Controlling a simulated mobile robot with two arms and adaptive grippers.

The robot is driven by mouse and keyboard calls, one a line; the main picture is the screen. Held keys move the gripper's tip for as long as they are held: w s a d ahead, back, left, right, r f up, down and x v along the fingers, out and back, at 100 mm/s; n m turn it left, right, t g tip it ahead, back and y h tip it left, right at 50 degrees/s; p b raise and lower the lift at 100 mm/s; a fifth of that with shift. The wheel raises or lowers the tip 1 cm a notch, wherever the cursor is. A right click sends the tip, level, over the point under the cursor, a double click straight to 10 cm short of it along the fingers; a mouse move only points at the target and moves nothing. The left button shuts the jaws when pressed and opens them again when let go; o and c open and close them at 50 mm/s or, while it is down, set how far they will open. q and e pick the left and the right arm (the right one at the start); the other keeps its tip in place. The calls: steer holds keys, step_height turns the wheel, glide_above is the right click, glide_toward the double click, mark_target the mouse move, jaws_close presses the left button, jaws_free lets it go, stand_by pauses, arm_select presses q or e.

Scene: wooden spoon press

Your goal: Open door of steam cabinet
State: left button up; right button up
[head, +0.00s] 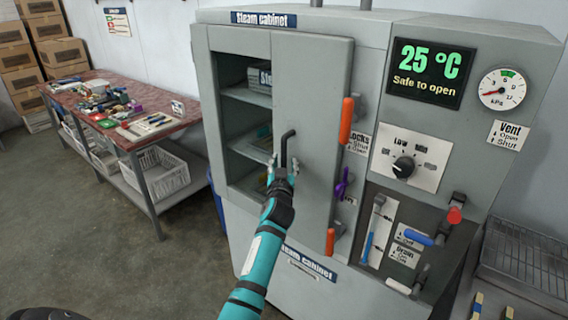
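The grey steam cabinet (375,35) stands in the middle. Its door (315,95) is a grey panel with a dark bent handle (288,143). Left of the panel, shelves (248,143) with some items show inside; I cannot tell if this is an open gap or a window. My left gripper (281,170) is at the lower part of the handle, pointing up; its fingers are small and partly hidden, so I cannot tell if they grip. Orange lock levers (346,121) (331,241) and a purple lever (342,184) are along the door's right side. My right gripper is not in view.
The display (427,73) reads 25 °C, "Safe to open". A gauge (502,89), a knob (403,167) and red and blue valve levers (455,215) are on the right. A cluttered workbench (75,91) is at the left, with open floor (90,240) before it.

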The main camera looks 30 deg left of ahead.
arm_select(q)
jaws_close()
stand_by(0.3)
steer(key=shift+f, duration=0.1)
stand_by(0.4)
